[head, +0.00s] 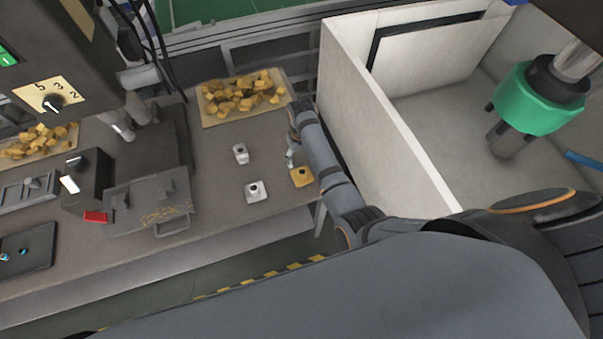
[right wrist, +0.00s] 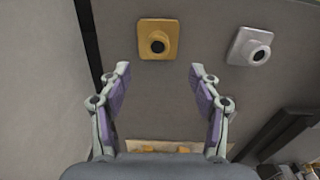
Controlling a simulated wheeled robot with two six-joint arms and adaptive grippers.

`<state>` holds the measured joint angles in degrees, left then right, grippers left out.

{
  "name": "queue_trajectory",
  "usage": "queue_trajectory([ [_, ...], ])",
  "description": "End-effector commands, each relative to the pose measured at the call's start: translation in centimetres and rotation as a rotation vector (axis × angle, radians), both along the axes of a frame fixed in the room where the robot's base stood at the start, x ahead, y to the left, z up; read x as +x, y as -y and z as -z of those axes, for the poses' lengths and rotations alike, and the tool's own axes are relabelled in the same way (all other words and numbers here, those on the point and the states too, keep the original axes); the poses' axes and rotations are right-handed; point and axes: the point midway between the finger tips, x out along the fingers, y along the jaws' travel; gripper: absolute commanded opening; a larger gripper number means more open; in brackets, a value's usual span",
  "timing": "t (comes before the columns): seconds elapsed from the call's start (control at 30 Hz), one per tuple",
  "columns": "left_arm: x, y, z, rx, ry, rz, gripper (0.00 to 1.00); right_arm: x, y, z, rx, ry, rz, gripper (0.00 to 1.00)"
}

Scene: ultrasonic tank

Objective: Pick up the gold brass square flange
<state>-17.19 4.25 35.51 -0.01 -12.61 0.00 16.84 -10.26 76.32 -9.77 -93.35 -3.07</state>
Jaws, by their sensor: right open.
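The gold brass square flange (head: 302,177) lies on the grey table near its right front corner, partly beside my right arm. In the right wrist view the flange (right wrist: 158,38) shows as a square plate with a dark round bore, just beyond the fingertips and roughly centred between them. My right gripper (right wrist: 158,70) is open and empty; no finger touches the flange. In the head view the right gripper (head: 291,155) is small and partly hidden by its own arm. My left gripper is not in view.
Two silver-white square flanges, one farther back (head: 240,154) and one nearer (head: 256,192), lie left of the gold one. A tray of gold pieces (head: 205,119) sits at the back. A white-walled enclosure (head: 375,120) stands close on the right. A grey machine (head: 150,198) stands left.

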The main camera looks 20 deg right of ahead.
Motion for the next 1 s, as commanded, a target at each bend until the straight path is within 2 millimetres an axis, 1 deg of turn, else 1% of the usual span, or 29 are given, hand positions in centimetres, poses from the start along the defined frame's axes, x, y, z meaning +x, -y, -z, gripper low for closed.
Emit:
queue_trajectory([
  [0.07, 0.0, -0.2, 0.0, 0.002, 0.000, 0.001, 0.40, -0.1, 0.0, 0.3, -0.001, -0.004, -0.001, 0.63],
  [0.13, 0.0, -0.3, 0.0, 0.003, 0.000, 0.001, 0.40, -0.1, 0.1, 1.2, -0.001, -0.005, -0.001, 0.63],
  [0.3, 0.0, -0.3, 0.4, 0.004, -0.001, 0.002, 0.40, -0.1, 0.1, 4.4, -0.002, -0.005, -0.001, 0.63],
  [0.33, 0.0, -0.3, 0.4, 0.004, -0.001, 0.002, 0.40, 0.0, 0.1, 4.7, -0.002, -0.003, -0.001, 0.63],
  [0.4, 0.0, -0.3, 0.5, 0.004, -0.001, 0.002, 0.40, 0.0, 0.1, 5.3, -0.002, -0.002, 0.000, 0.63],
  [0.53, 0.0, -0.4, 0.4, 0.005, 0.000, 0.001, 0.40, 0.0, 0.1, 5.5, -0.001, 0.000, 0.001, 0.63],
  [0.6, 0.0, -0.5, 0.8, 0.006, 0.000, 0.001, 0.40, 0.0, 0.1, 5.7, -0.001, 0.000, 0.001, 0.63],
  [0.67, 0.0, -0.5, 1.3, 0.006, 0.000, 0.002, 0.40, 0.0, 0.1, 6.2, -0.001, 0.000, 0.001, 0.63],
  [0.73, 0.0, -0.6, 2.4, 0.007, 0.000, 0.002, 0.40, 0.1, 0.2, 7.0, -0.001, -0.001, 0.001, 0.63],
  [0.9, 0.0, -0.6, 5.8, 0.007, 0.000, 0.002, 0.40, 0.4, 0.2, 9.5, -0.001, 0.001, 0.000, 0.63],
  [1.0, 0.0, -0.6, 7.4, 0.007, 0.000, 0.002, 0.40, 0.4, 0.2, 10.8, -0.001, 0.000, 0.000, 0.63],
])
